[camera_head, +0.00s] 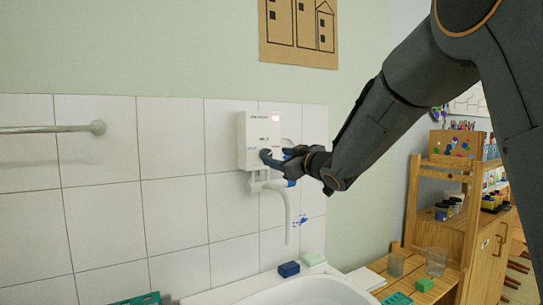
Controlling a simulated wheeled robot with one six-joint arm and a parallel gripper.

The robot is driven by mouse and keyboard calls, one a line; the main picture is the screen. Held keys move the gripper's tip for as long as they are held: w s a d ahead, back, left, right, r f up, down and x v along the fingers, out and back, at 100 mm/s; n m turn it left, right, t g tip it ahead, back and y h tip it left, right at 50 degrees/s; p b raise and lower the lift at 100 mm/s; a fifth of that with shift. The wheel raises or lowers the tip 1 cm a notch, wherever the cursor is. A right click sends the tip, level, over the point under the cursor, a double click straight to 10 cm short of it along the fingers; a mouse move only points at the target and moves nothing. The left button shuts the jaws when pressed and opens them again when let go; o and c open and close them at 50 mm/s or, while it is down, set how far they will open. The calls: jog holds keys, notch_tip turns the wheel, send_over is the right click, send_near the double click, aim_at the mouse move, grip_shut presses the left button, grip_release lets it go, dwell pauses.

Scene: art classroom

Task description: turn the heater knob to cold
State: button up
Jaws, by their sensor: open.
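The white water heater (257,130) is mounted on the tiled wall near the middle of the view. Its dark knob (265,154) is low on the front, partly hidden by my gripper. My gripper (270,160) is right at the knob, with its fingers close to or around it; I cannot tell whether they touch it. The gripper is open. The knob's pointer and the setting it stands at are too small to read. A white spout (289,215) hangs below the heater.
A white sink (310,291) lies below, with a dark blue block (289,269) on its back edge. A metal rail (60,128) is on the left wall. A wooden shelf (440,220) with jars and cups stands at right.

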aim_at(268, 155)
jog(key=shift+p+x, duration=0.65)
jog(key=shift+x, duration=2.1)
jog(key=c, duration=1)
